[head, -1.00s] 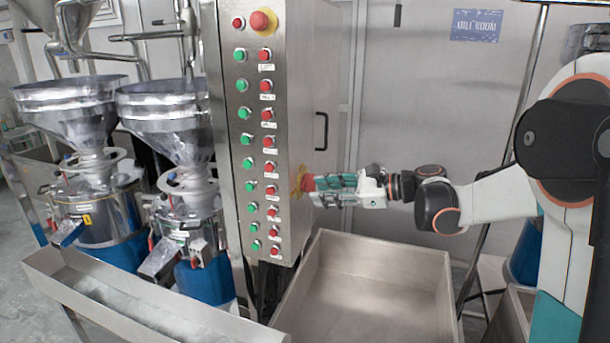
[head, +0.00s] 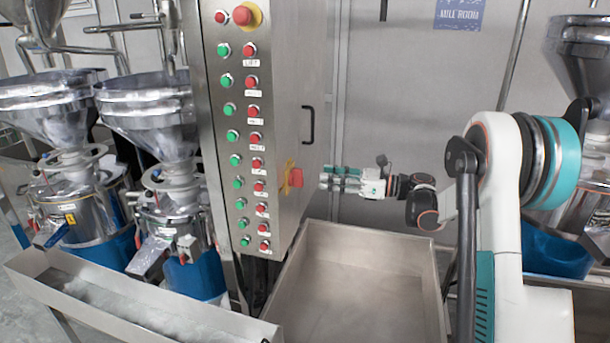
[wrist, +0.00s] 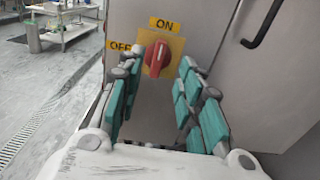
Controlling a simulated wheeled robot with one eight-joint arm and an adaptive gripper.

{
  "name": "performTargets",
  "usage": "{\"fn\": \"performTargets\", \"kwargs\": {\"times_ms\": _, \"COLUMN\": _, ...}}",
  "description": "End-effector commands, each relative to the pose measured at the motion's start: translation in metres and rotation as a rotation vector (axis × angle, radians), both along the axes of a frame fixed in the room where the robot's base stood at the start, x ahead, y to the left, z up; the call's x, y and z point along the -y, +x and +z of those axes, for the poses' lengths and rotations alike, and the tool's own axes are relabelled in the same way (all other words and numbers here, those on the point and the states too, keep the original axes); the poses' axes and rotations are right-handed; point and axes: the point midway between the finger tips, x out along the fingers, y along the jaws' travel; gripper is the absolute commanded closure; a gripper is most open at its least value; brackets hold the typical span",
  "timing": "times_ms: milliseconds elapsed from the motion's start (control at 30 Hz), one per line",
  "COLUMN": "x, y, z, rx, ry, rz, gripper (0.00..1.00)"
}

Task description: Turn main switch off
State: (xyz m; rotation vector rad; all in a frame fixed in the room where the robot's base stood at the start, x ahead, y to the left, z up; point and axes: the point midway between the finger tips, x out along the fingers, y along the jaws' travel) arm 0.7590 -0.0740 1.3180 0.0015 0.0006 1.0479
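The main switch is a red rotary knob (head: 295,177) on a yellow plate, on the right side face of the steel control cabinet (head: 290,100). In the wrist view the knob (wrist: 157,58) has an ON label (wrist: 164,24) above it and an OFF label (wrist: 120,46) to its left. Its raised grip stands near upright, leaning slightly right at the top, toward ON. My gripper (head: 325,180) is open and empty, facing the knob. Its teal-padded fingers lie left and right of the knob in the wrist view; the head view shows a small gap between fingertips and knob.
A steel bin (head: 350,285) stands open below my arm. A black door handle (head: 308,125) is on the cabinet face, above and right of the knob. Green and red buttons and a red mushroom button (head: 242,15) are on the front. Grinders (head: 160,150) stand left.

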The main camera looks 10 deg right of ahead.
Motion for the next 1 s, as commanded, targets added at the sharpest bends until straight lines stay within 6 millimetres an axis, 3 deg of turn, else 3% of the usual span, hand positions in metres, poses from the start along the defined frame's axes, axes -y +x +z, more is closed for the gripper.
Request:
{"fn": "performTargets", "kwargs": {"times_ms": 200, "x": -0.038, "y": 0.021, "z": 0.000, "rx": 0.001, "ry": 0.000, "rz": 0.002, "gripper": 0.67}}
{"fn": "performTargets", "kwargs": {"times_ms": 400, "x": -0.061, "y": 0.035, "z": 0.000, "rx": 0.001, "ry": 0.000, "rz": 0.001, "gripper": 0.67}}
{"fn": "performTargets", "kwargs": {"times_ms": 867, "x": -0.070, "y": 0.040, "z": 0.000, "rx": 0.001, "ry": -0.001, "rz": -0.001, "gripper": 0.67}}
{"fn": "performTargets", "kwargs": {"times_ms": 1000, "x": -0.069, "y": 0.040, "z": 0.000, "rx": 0.001, "ry": -0.001, "rz": -0.001, "gripper": 0.98}}
